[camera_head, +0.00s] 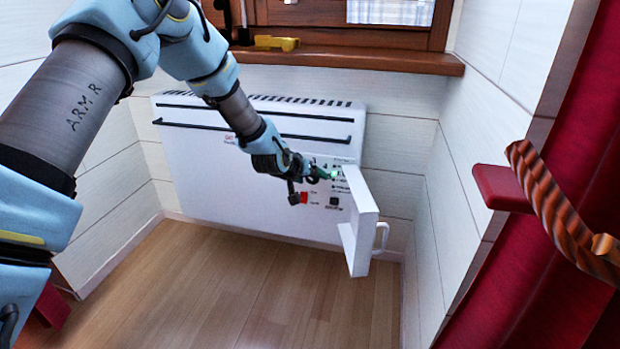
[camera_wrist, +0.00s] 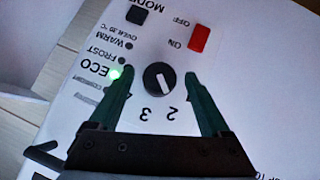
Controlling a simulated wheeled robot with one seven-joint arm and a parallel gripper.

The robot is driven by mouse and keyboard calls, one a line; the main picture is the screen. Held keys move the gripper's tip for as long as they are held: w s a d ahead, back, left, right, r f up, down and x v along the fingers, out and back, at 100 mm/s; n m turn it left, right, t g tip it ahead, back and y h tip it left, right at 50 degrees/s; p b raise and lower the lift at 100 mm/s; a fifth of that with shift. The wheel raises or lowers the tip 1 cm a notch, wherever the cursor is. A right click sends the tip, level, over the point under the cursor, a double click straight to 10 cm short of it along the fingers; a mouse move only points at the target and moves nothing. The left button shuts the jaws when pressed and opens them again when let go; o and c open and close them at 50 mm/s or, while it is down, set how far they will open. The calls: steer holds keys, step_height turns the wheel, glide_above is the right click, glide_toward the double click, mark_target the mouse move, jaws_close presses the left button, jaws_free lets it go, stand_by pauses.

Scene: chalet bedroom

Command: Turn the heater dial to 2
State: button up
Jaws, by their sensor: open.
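The white heater (camera_head: 215,165) hangs on the wall below the window sill. In the wrist view its panel (camera_wrist: 235,90) shows upside down. The round black dial (camera_wrist: 159,80) has a white pointer line and sits beside the printed numbers 2 and 3. The line slants; I cannot tell exactly which mark it points at. My gripper (camera_wrist: 162,72) is open, with one green finger on each side of the dial and a gap on both sides. In the head view my gripper (camera_head: 325,174) is at the panel and hides the dial.
A red on/off switch (camera_wrist: 200,38) and a black mode button (camera_wrist: 139,14) sit near the fingertips. A green light glows by ECO. The white panel door (camera_head: 361,215) stands open to the right of my gripper. The wooden floor (camera_head: 220,290) is clear.

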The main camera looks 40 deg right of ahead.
steer(key=shift+r, duration=0.1)
steer(key=p+v, duration=0.3)
steer(key=v, duration=0.7)
steer(key=shift+s+a+r, duration=0.15)
steer(key=shift+a+r, duration=0.05)
steer(key=shift+a, duration=0.1)
steer(key=w+a+r+n+y, duration=0.1)
steer(key=w+a+r+y, duration=0.15)
steer(key=a, duration=0.75)
steer(key=w+a+r+n+t+y, duration=0.15)
steer(key=w+a, duration=0.25)
steer(key=a, duration=0.6)
steer(key=w+a+r+n+y, duration=0.1)
steer(key=w+a+y, duration=0.15)
steer(key=a, duration=0.65)
steer(key=s+a+r+n+g+y, duration=0.1)
steer(key=s+a+r+n, duration=0.3)
steer(key=a, duration=0.7)
steer(key=s+a+n+g+y, duration=0.15)
steer(key=s+a, duration=0.35)
steer(key=a, duration=0.7)
step_height(320, 180, up, 35)
steer(key=p, duration=3.5)
steer(key=shift+d+r+m+p, duration=0.15)
steer(key=shift+d+m+p, duration=0.05)
steer(key=shift+m+p, duration=0.1)
